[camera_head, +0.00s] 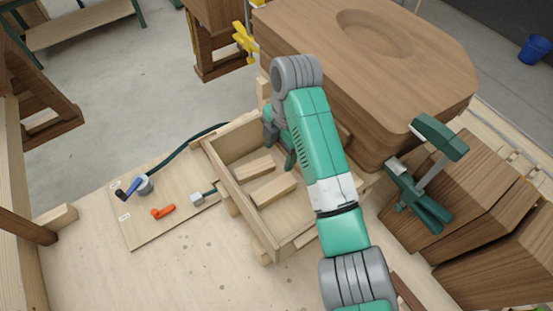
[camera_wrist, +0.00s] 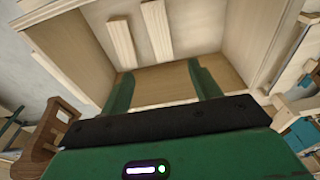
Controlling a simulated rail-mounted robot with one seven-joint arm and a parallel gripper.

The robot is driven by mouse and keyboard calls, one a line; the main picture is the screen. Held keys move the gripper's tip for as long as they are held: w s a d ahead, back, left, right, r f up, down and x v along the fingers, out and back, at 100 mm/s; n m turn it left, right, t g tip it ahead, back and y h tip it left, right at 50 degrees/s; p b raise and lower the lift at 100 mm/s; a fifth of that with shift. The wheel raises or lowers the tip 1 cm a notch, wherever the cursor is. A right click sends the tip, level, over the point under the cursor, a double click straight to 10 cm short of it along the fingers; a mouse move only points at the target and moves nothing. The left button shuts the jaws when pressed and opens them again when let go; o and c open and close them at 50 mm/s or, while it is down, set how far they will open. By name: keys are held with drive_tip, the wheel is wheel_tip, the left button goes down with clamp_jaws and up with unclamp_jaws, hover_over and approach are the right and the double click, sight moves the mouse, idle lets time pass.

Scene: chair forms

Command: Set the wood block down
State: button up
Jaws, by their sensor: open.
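Two pale wood blocks lie apart on the floor of an open wooden box (camera_head: 224,180): one block (camera_head: 255,168) farther back and one block (camera_head: 273,189) nearer. In the wrist view the same two look like narrow bars, one on the left (camera_wrist: 122,42) and one on the right (camera_wrist: 157,30). My gripper (camera_wrist: 162,70) is open, with its two green fingers spread, and both blocks lie beyond the fingertips. A brown wooden surface shows between and beside the fingers; I cannot tell whether it is part of the box. In the head view my arm hides much of the gripper.
A board (camera_head: 170,205) with an orange handle (camera_head: 163,212) and a blue-handled part (camera_head: 132,188) lies left of the box. A large brown wooden form (camera_head: 420,85) stands behind on the right, with a green clamp (camera_head: 422,200) near it. The front-left bench top is mostly clear.

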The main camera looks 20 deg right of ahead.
drive_tip(key=shift+r, duration=0.45)
drive_tip(key=w+a+r+m+t, duration=0.35)
drive_tip(key=a+r+t, duration=0.25)
drive_tip(key=a+r, duration=0.2)
drive_tip(key=w+a+r+m+t, duration=0.3)
drive_tip(key=w+a+r+t, duration=0.2)
drive_tip(key=a+r, duration=0.25)
drive_tip(key=s+a+r+m+t, duration=0.2)
drive_tip(key=s+r+m+t, duration=0.15)
drive_tip(key=r, duration=0.45)
drive_tip(key=s+a+r+m+t, duration=0.2)
drive_tip(key=s+r+m+t, duration=0.15)
drive_tip(key=r, duration=0.45)
drive_tip(key=s+d+r+m+t+h, duration=0.1)
drive_tip(key=s+r+m+t, duration=0.5)
drive_tip(key=s+r, duration=0.6)
drive_tip(key=s+t, duration=0.1)
drive_tip(key=s, duration=0.2)
drive_tip(key=shift+s+h, duration=0.2)
drive_tip(key=shift+h, duration=0.2)
